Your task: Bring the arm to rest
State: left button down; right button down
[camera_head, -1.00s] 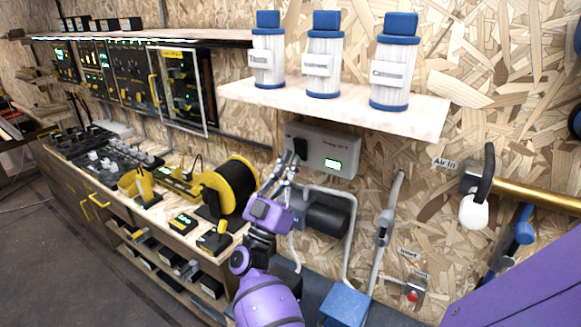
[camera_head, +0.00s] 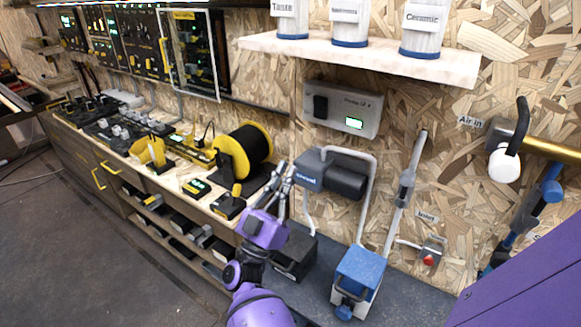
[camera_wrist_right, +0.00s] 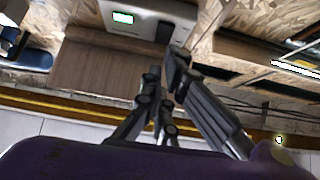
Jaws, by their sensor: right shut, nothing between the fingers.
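My right gripper (camera_head: 283,178) is at the end of my purple arm in the middle of the head view. Its grey fingers point up and away from me, with nothing held between them. It is in front of the workbench's right end, beside the cable spool and left of the grey motor unit. The right wrist view shows the fingers (camera_wrist_right: 168,88) close together. The grey wall box (camera_head: 342,108) with a green display is above and beyond the gripper, apart from it. The box also shows in the wrist view (camera_wrist_right: 135,17). My left gripper is not in view.
A yellow and black cable spool (camera_head: 243,152) stands on the workbench (camera_head: 150,160). A motor unit (camera_head: 330,174), a blue-topped box (camera_head: 360,268) and a black box (camera_head: 295,252) are to the right. A shelf (camera_head: 360,57) with canisters hangs above. The floor (camera_head: 90,245) at left is open.

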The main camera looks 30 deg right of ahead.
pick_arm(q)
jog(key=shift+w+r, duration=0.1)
pick_arm(e)
jog(key=shift+w, duration=0.1)
dwell(0.4)
